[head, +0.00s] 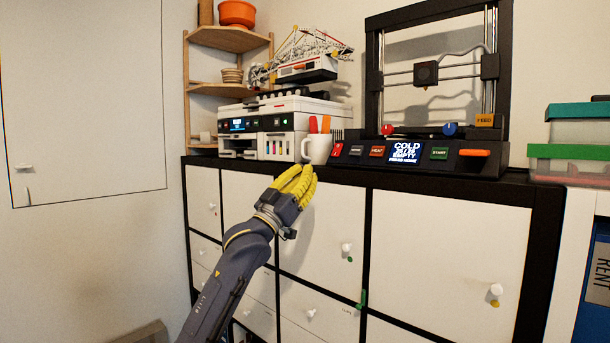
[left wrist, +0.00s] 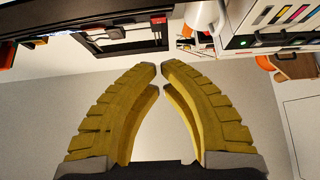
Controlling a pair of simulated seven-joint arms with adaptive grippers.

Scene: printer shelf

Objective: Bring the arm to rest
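My left arm comes in from below in the head view. Its yellow-fingered left gripper (head: 300,178) is in front of the white cabinet doors, just below the cabinet's dark top edge. In the left wrist view the left gripper's fingertips (left wrist: 159,68) lean together and almost meet, with nothing held between them. The white mug (head: 317,149) stands on the cabinet top beyond the gripper, and appears apart from it. My right gripper is not in view.
The cabinet (head: 436,247) has white doors with small knobs. On it stand a white printer (head: 281,112) and a black 3D printer (head: 455,152) with a lit screen. A wooden corner shelf (head: 228,39) is at the left, stacked boxes (head: 566,152) at the right.

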